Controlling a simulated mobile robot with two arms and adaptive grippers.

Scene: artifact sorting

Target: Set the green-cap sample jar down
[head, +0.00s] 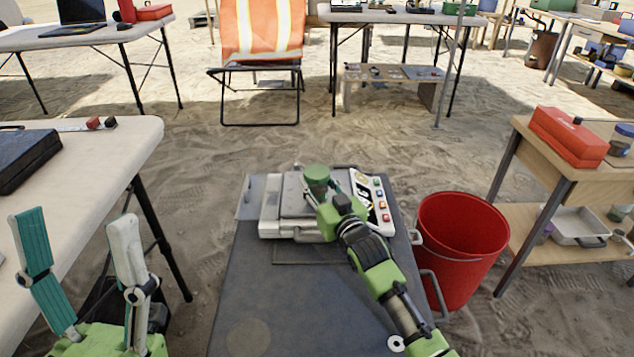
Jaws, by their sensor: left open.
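The green-cap sample jar (317,174) is over the pale device with a panel of coloured buttons (270,208), on the dark grey top in front of me. Its green cap shows; most of its body is hidden by my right gripper. My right gripper (324,190) is at the jar, with its fingers close around it. I cannot tell whether they grip it, or whether the jar touches the device. My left gripper (75,220) is at the lower left, fingers wide apart and empty, far from the jar.
A red bucket (462,235) stands right of the grey top (262,320). A white table (105,155) with a black case (22,158) is at left. A wooden shelf table (550,150) with a red box (568,136) is at right. Sand lies open behind.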

